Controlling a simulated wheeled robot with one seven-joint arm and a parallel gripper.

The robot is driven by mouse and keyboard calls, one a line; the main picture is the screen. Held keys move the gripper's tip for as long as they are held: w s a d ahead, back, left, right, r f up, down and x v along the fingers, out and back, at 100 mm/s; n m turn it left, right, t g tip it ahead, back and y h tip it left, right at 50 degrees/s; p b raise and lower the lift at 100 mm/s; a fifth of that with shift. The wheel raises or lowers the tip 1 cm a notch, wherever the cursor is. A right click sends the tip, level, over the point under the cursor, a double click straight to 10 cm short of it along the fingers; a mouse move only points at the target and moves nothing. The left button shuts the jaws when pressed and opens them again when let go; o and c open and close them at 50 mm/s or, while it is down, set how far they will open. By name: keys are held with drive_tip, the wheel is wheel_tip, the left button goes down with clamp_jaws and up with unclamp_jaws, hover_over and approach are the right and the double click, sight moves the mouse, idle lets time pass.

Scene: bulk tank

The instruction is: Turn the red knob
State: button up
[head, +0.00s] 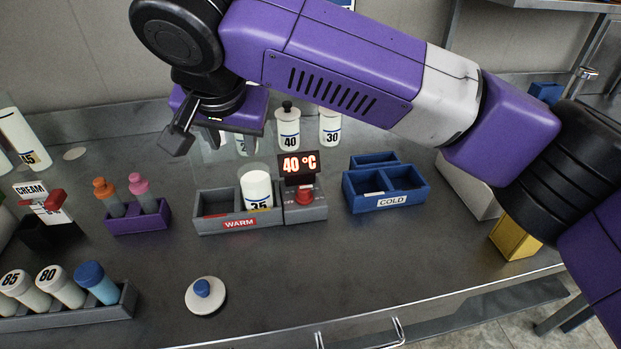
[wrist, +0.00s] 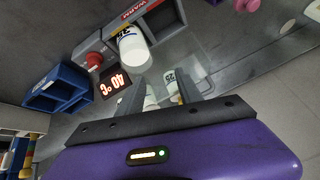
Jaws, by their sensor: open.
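The red knob (head: 305,195) sits on the front of a small grey control unit (head: 306,212), under a dark display (head: 299,164) reading 40 °C. In the wrist view the red knob (wrist: 93,60) is at the upper left, beside the display (wrist: 113,83). My gripper (head: 232,140) is open and raised behind and left of the knob, apart from it. Its two fingers show in the wrist view (wrist: 160,92) with bottles visible beyond them. Nothing is held between the fingers.
The grey WARM tray (head: 212,222) holds a white bottle (head: 257,188) directly left of the control unit. A blue COLD tray (head: 409,186) stands to the right. Bottles marked 40 (head: 288,130) and 30 (head: 330,128) stand behind. A white lid (head: 205,297) lies in front; the front counter is mostly clear.

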sight(304, 189)
drive_tip(key=s+d+f+m+g+h, duration=0.1)
drive_tip(key=d+f+m+g+h, duration=0.25)
drive_tip(key=d, duration=0.55)
drive_tip(key=shift+w+d+f+m+t+h+b, duration=0.1)
drive_tip(key=shift+w+d+f+m+t, duration=0.2)
drive_tip(key=shift+f, duration=0.75)
drive_tip(key=shift+w+d+f+m+t+h+b, duration=0.2)
drive_tip(key=shift+w+f+m, duration=0.25)
drive_tip(key=shift+f, duration=0.55)
drive_tip(key=shift+w+d+f+m+t+h, duration=0.1)
drive_tip(key=shift+w+d+f+m+t, duration=0.2)
drive_tip(key=shift+f, duration=0.75)
clamp_jaws()
